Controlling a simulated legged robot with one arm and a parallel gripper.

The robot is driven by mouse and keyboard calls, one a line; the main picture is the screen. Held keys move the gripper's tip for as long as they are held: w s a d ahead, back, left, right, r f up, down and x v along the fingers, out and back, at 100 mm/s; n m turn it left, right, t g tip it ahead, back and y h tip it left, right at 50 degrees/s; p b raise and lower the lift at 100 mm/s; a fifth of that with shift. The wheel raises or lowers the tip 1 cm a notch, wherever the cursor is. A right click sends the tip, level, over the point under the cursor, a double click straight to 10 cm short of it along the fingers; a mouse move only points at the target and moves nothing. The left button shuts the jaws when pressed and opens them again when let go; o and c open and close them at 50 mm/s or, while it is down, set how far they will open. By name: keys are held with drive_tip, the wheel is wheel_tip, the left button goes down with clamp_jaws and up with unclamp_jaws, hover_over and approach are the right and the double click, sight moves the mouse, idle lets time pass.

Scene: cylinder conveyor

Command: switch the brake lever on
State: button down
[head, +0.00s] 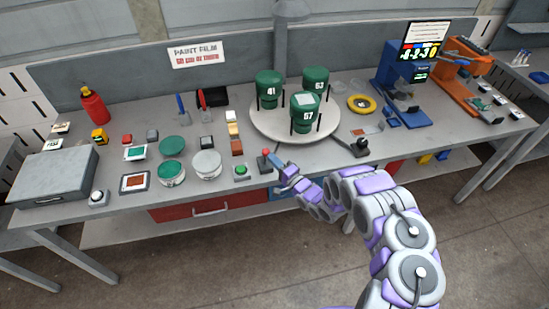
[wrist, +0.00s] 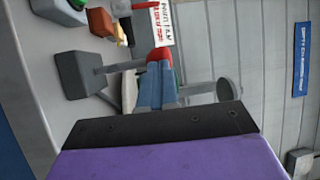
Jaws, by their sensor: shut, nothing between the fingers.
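A lever with a red knob (head: 265,153) stands at the front edge of the bench, left of my arm; it looks like the brake lever. In the wrist view its red knob (wrist: 159,55) sits on a grey shaft from a grey block (wrist: 75,76). My gripper (head: 274,160) is shut and empty, with its blue fingertips just right of the knob. In the wrist view the closed fingertips (wrist: 157,80) overlap or meet the knob; I cannot tell if they touch. A second lever with a black knob (head: 362,143) stands farther right.
A round turntable (head: 262,128) with green cylinders (head: 305,112) is behind the lever. A green push button (head: 241,170) is close on its left. A grey box (head: 55,175) and several small parts lie to the left. Blue (head: 395,70) and orange (head: 465,80) machines stand at right.

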drive_tip(key=w+a+r+m+g+h+p, duration=0.2)
drive_tip(key=w+g+h+p, duration=0.1)
drive_tip(key=w+p, duration=0.4)
drive_tip(key=shift+w+r+g+p, duration=0.15)
drive_tip(key=shift+w+g+p, duration=0.05)
drive_tip(key=shift+g+p, duration=0.2)
drive_tip(key=shift+w+r, duration=0.15)
drive_tip(key=shift+r, duration=0.05)
idle(0.4)
